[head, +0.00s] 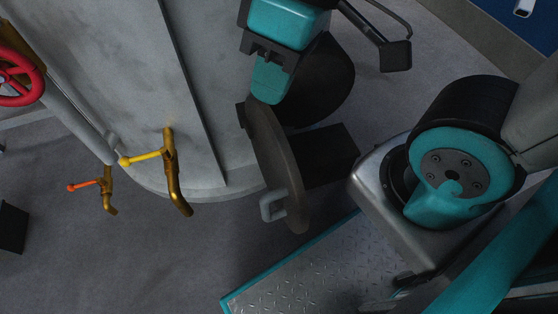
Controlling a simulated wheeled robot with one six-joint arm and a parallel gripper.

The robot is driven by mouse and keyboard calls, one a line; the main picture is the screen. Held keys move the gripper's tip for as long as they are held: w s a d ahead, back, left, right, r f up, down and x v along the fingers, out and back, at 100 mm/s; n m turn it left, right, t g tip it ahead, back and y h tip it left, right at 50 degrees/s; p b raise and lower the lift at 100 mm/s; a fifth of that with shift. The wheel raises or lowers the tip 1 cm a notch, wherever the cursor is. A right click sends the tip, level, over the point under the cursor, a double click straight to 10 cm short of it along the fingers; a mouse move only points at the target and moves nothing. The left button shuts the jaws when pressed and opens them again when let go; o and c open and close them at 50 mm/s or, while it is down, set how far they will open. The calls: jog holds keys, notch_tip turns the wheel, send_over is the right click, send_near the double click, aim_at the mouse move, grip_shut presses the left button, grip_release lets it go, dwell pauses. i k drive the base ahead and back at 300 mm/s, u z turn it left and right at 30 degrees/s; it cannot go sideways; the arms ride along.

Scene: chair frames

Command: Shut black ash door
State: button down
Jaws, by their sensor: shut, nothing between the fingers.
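The black ash door (270,158) is a dark round plate at the middle of the head view, seen nearly edge-on, standing out from the lower part of the grey boiler. It appears open. A small grey handle (271,206) shows at its lower left edge. My gripper (268,90), teal and black, comes down from the top of the picture and is shut with nothing in it. Its tip overlaps the door's upper end in the picture; I cannot tell whether they touch. The door's hinge side is not clear.
The grey boiler (120,60) fills the upper left. A yellow-handled tap (172,170), an orange-handled tap (107,190) and a red handwheel (18,78) stand out from it. A dark block (322,153) shows behind the door.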

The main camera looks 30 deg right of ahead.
aim_at(278, 166)
jog(key=z, duration=1.5)
jog(key=k, duration=0.95)
jog(key=u, duration=1.55)
